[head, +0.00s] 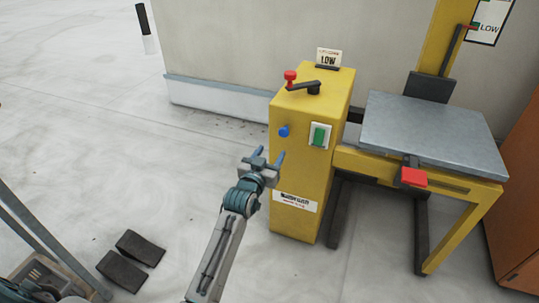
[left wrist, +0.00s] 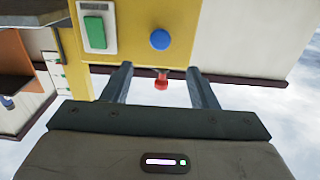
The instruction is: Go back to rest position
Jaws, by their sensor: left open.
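My left gripper (head: 267,160) is open and empty in front of the yellow control box (head: 300,180). It points at the box a little below the blue button (head: 284,131) and left of the green switch (head: 319,135). In the left wrist view both fingers (left wrist: 160,85) stand apart, with the blue button (left wrist: 160,39) and green switch (left wrist: 95,32) beyond them. A red-knobbed crank (head: 302,83) sits on top of the box, and its red knob (left wrist: 161,80) shows between the fingers in the wrist view. My right gripper is not in view.
A yellow-framed lift table with a grey metal top (head: 430,130) and a red pedal-like part (head: 413,177) stands right of the box. A rust-brown cabinet (head: 520,220) is at the right edge. Dark blocks (head: 140,247) lie on the floor.

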